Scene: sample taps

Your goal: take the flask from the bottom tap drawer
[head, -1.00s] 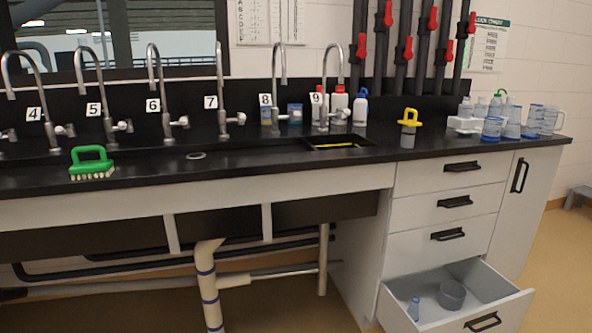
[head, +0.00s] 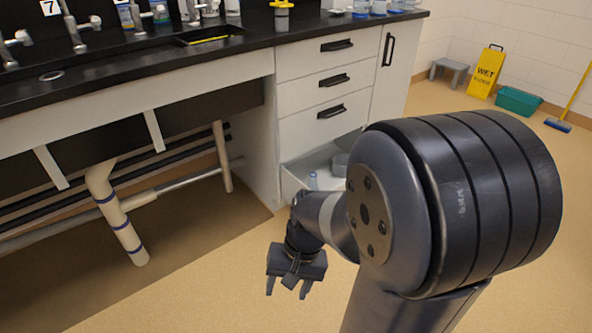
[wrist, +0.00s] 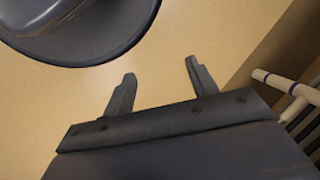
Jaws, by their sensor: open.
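The bottom drawer (head: 292,180) of the white cabinet stands pulled out, partly hidden behind my arm. A small clear and blue flask (head: 313,181) stands in it near the left wall. A grey tub (head: 340,165) is beside it, mostly covered by my arm. My gripper (head: 288,290) is open and empty, pointing down above the floor, in front of and a little left of the drawer. In the wrist view, my gripper (wrist: 158,85) shows two spread fingers with bare floor between them. The flask is not in the wrist view.
The black counter (head: 150,62) with sinks and taps runs along the back. White pipes (head: 115,212) stand under it at left. A yellow wet-floor sign (head: 486,72), a green bin (head: 518,101) and a grey stool (head: 450,69) are at far right. The floor left of my gripper is clear.

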